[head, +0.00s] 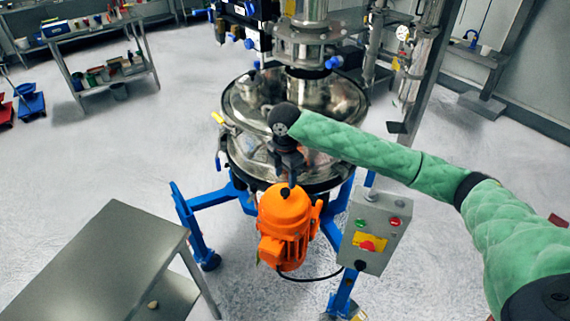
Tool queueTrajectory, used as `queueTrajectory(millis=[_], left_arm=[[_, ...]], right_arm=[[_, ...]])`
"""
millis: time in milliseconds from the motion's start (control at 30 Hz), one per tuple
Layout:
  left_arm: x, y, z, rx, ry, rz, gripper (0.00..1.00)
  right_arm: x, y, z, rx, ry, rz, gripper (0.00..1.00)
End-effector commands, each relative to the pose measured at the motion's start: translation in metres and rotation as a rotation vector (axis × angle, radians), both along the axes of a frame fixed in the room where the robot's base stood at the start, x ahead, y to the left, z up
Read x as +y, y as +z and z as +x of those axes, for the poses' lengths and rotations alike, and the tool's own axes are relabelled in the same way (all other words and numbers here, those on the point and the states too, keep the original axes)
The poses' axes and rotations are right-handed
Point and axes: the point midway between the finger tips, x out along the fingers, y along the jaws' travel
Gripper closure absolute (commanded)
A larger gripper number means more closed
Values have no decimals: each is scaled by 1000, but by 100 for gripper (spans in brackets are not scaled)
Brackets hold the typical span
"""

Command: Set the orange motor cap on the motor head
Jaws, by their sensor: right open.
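The orange motor (284,236) stands upright at the front of the sifter. A rounded orange cap (283,206) sits at its top, over the motor head. I cannot tell from this view whether it is fully seated. My right gripper (289,184) points down directly above the cap, its tips very close to the cap's top. It is open, and nothing shows held in it. Whether the tips touch the cap is unclear. My left gripper is not in view.
The steel sifter drum (250,112) stands behind the gripper on a blue frame (187,222). A grey control box (375,232) is just right of the motor. A steel table (92,262) is at the lower left. The floor between table and motor is clear.

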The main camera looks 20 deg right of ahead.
Motion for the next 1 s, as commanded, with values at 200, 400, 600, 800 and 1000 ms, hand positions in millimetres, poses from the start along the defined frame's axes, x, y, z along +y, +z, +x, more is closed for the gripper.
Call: queueTrajectory(millis=[200, 400, 600, 800, 1000], left_arm=[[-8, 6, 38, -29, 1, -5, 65], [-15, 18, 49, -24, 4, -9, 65], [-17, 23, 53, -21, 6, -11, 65], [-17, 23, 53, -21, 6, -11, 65], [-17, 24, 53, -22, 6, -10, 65]], right_arm=[[0, 38, 1, -3, 1, 1, 49], [1, 60, 0, -1, 1, 1, 49], [0, 67, 0, 0, 1, 0, 49], [0, 67, 0, 0, 1, 0, 49], [0, 67, 0, 0, 1, 0, 49]])
